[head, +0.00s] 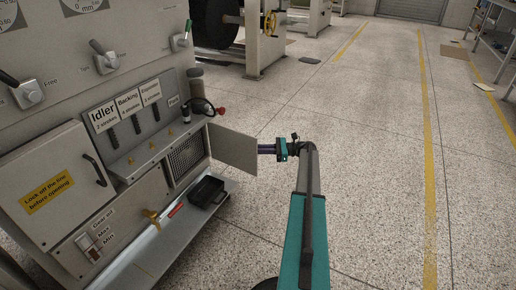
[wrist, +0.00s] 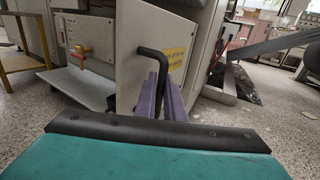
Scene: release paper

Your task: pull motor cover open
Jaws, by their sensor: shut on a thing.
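The motor cover (head: 232,149) is a pale flat panel on the machine's lower right. It stands swung out, beside an open compartment with a mesh grille (head: 187,154). My gripper (head: 263,149) is at the cover's free edge, and its fingertips are partly hidden behind the panel in the head view. In the wrist view, the purple fingers (wrist: 163,92) are shut on the bent black handle (wrist: 152,58) on the cover's face (wrist: 128,52). A yellow label (wrist: 173,59) is right of the handle. The exact grip contact is small and partly hidden.
A black tray (head: 207,191) sits on a low ledge (head: 222,208) below the compartment. A closed door with a yellow lock-off label (head: 48,193) is at left. Open speckled floor (head: 370,160) lies to the right.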

